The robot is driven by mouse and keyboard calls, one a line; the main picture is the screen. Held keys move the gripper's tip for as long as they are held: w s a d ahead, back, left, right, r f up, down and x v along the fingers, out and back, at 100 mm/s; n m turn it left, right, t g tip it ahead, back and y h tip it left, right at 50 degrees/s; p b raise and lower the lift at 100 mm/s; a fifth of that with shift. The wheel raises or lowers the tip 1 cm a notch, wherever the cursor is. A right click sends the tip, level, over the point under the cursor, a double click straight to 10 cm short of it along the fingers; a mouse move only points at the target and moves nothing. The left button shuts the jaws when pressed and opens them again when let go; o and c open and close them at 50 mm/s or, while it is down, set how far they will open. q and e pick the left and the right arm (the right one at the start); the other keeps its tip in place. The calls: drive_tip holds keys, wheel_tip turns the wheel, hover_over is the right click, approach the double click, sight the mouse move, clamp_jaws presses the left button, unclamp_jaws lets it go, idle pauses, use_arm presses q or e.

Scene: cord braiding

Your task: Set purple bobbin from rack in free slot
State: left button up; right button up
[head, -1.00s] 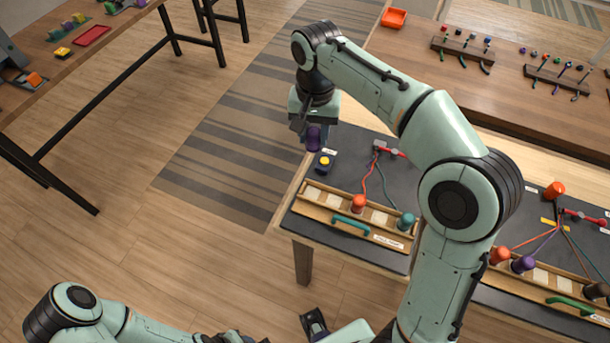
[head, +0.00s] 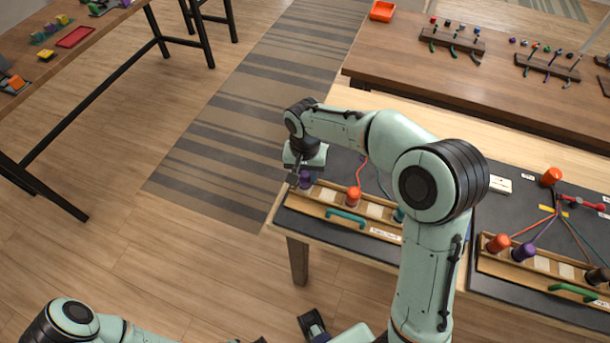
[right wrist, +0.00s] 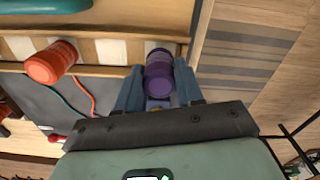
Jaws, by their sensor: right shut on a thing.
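My right gripper (head: 304,180) is shut on a purple bobbin (head: 306,178) at the left end of the near wooden rack (head: 329,211). In the right wrist view the purple bobbin (right wrist: 159,72) sits between the two fingers, over the end of the rack (right wrist: 110,71). I cannot tell whether its base touches the rack. An orange bobbin (head: 354,196) stands in the rack beside it, with pale free slots around. A teal bobbin (head: 398,215) is partly hidden by my right arm. A dark part at the bottom edge may be my left gripper; its jaws are unclear.
A teal handle (head: 346,216) runs along the rack's front. A second rack (head: 510,268) at right holds orange and purple bobbins with cords. A brown table (head: 460,110) behind carries small racks and an orange tray (head: 382,11). Open floor lies left.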

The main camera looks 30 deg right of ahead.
sight(305, 174)
drive_tip(key=shift+f, duration=0.35)
drive_tip(key=shift+f, duration=0.1)
drive_tip(key=shift+f, duration=0.3)
drive_tip(key=o, duration=1)
drive_tip(key=shift+o, duration=0.2)
drive_tip(key=shift+r, duration=0.2)
drive_tip(key=shift+r, duration=0.35)
wheel_tip(305, 174, up, 12)
drive_tip(key=p, duration=0.1)
drive_tip(key=shift+p, duration=0.35)
drive_tip(key=shift+f, duration=0.15)
